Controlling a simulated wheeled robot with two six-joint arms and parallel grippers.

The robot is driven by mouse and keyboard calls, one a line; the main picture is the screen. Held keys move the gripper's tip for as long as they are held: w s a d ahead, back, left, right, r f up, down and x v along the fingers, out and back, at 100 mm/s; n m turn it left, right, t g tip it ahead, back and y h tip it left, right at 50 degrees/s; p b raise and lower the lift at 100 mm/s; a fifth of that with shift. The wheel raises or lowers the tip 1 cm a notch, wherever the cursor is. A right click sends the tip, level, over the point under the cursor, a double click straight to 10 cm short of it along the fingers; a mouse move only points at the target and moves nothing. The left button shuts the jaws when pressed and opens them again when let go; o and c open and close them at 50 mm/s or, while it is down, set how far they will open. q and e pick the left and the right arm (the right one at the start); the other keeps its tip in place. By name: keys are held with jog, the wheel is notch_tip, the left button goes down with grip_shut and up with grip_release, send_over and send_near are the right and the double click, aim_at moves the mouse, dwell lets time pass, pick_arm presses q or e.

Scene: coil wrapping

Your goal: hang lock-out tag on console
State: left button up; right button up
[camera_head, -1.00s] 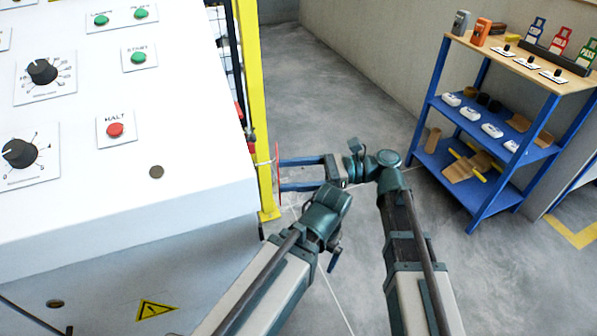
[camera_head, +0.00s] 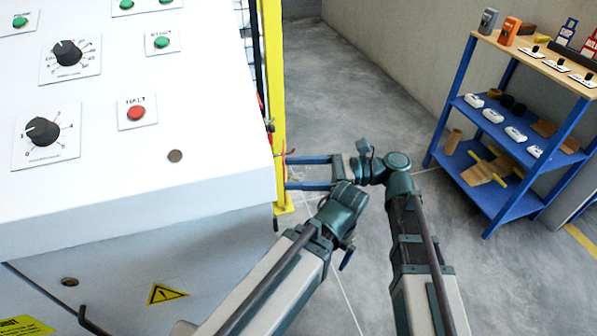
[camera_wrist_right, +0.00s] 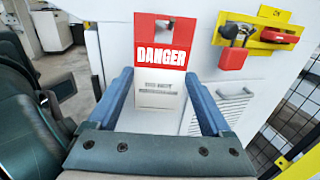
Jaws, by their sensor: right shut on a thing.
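My right gripper (camera_head: 288,173) is just off the right side of the white console (camera_head: 130,200), with its blue fingers pointing left towards it. In the right wrist view, the fingers (camera_wrist_right: 160,78) are shut on the lock-out tag (camera_wrist_right: 162,57), red above with "DANGER" and pale below. The tag is upright, with a hole near its top, in front of a white panel. Whether it touches the panel cannot be told. In the head view only a thin red edge of the tag (camera_head: 284,158) shows.
In the right wrist view, a yellow bracket with a red padlock (camera_wrist_right: 232,58) is on the panel, right of the tag, above a vent grille (camera_wrist_right: 232,104). A yellow post (camera_head: 272,60) stands close behind the console. A blue shelf (camera_head: 505,135) stands at right, with clear floor between.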

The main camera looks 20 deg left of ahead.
jog(key=o, duration=1.2)
jog(key=shift+o, duration=0.2)
jog(key=v, duration=1.4)
jog(key=shift+a, duration=0.1)
jog(key=x, duration=0.3)
jog(key=shift+s+a, duration=0.1)
jog(key=shift+a, duration=0.1)
